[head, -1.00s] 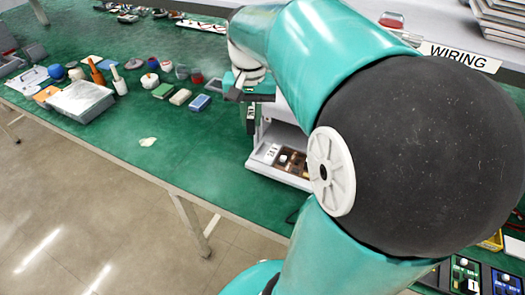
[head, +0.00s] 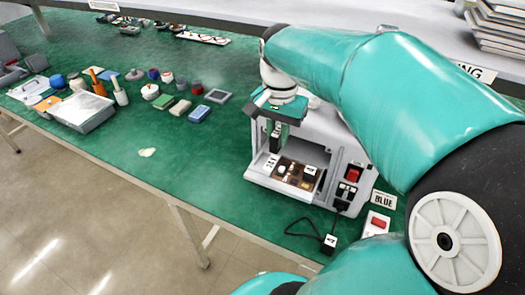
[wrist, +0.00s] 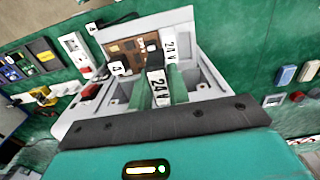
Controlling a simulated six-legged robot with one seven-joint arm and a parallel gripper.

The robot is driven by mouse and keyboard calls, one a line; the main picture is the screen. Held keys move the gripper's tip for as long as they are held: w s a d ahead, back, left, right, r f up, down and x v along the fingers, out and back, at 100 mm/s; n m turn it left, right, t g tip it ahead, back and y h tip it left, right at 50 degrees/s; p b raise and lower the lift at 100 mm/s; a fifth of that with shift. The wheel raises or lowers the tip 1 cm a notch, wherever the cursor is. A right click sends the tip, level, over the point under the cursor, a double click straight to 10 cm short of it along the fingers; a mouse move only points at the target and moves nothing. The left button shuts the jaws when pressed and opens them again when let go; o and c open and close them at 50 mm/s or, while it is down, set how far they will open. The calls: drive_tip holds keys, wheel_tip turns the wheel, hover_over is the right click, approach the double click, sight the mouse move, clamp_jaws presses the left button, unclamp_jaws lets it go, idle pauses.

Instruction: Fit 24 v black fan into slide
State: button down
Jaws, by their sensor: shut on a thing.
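My gripper (wrist: 160,92) is shut on a part with a white 24 V label and a black end, the 24 V black fan (wrist: 158,88), between its green fingers. In the head view my gripper (head: 276,138) points down over the front left of a grey pump housing (head: 318,130). The housing has a brown board (head: 297,174) at its front, which also shows in the wrist view (wrist: 122,47). A second 24 V label (wrist: 170,45) marks the housing beside the board, in front of the fan. The slide is not clearly visible; I cannot tell whether the fan touches it.
A red switch (head: 353,174) and black sockets are on the housing's right side. A grey box (head: 82,112) and small parts lie left. Green bench between is mostly clear.

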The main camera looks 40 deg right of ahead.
drive_tip(key=w+f, duration=0.4)
drive_tip(key=f, duration=0.1)
drive_tip(key=shift+w+a+f, duration=0.15)
drive_tip(key=shift+f, duration=0.1)
drive_tip(key=shift+w+f, duration=0.2)
drive_tip(key=shift+f, duration=1.45)
drive_tip(key=shift+s+f, duration=0.1)
drive_tip(key=shift+f, duration=0.2)
